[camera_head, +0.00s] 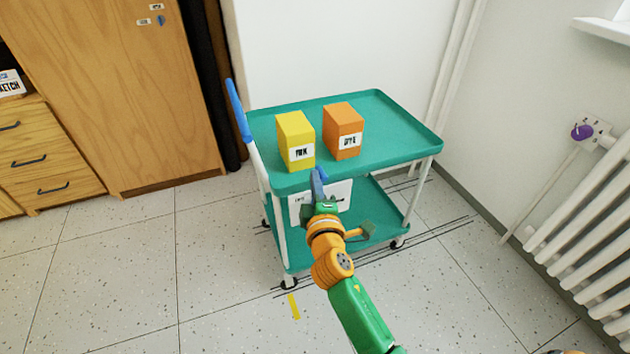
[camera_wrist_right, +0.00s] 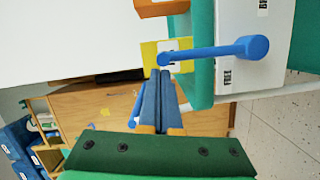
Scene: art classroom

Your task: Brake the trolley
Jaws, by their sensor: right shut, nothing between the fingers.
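The teal trolley (camera_head: 400,130) stands on the floor by the wall, on small dark-wheeled casters. A white plate (camera_head: 338,193) hangs on its near side below the top tray. In the right wrist view the plate (camera_wrist_right: 230,20) carries a label reading FREE (camera_wrist_right: 228,77) and a second, partly cut-off label. A blue lever (camera_wrist_right: 215,51) with a round hub crosses the plate between the labels. My right gripper (camera_wrist_right: 161,73) is shut and empty, its blue fingertips close to the lever's free end; I cannot tell whether they touch. My right gripper (camera_head: 318,174) partly covers the plate in the head view. My left gripper is out of view.
A yellow box (camera_head: 291,133) and an orange box (camera_head: 343,120) stand on the top tray. A blue push handle (camera_head: 238,110) is at its left end. A radiator (camera_head: 590,240) stands at right, a wooden cabinet (camera_head: 120,90) at left. The floor at left is clear.

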